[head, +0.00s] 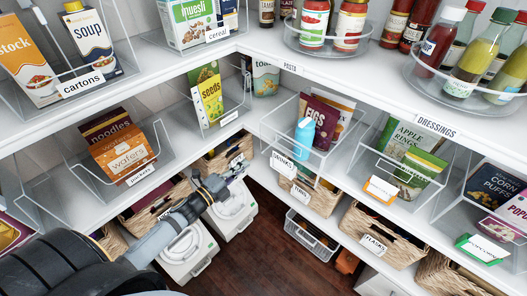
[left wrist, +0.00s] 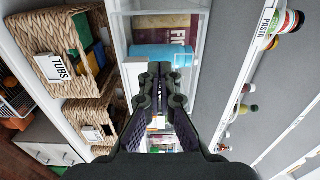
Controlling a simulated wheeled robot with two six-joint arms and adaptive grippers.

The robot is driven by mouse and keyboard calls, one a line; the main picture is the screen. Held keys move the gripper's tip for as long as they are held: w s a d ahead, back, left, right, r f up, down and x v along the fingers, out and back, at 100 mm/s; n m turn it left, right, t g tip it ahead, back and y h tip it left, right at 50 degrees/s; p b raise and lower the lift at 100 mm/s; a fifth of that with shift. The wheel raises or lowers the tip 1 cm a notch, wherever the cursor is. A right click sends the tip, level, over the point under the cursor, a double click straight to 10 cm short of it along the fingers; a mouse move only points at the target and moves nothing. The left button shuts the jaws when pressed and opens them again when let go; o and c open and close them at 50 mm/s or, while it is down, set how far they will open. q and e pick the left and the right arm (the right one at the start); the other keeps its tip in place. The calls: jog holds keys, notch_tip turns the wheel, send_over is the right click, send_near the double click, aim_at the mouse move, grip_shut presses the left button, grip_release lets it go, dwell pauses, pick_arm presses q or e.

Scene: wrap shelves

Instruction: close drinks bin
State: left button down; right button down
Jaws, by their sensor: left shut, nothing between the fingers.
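The drinks bin (head: 312,163) is a clear open-topped bin in the head view, with a white DRINKS label (head: 283,164) on its front. Its front appears to stand out past the shelf edge. A light blue bottle (head: 304,136) and a purple FIGS bag (head: 318,122) stand inside. My left gripper (head: 241,169) is shut and empty, left of the bin's front and apart from it in the head view. In the left wrist view the shut fingers (left wrist: 154,70) point toward the bin (left wrist: 117,30), with the bottle (left wrist: 150,54) behind them. My right gripper is out of view.
Wicker baskets, one labelled TUBS (left wrist: 53,68), sit on the shelf below. A clear seeds bin (head: 228,117) is to the left and a clear bin with apple rings (head: 410,140) to the right. Jars and bottles stand above. The wooden floor (head: 262,250) is partly clear.

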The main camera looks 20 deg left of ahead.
pick_arm(q)
jog(key=p, duration=0.2)
send_near(269, 145)
jog(key=r, duration=0.1)
jog(key=x, duration=0.2)
jog(key=p+x, duration=0.1)
jog(key=x, duration=0.3)
jog(key=shift+w+d+f+p, duration=0.25)
jog(key=shift+w+f+p, duration=0.1)
jog(key=shift+w, duration=0.1)
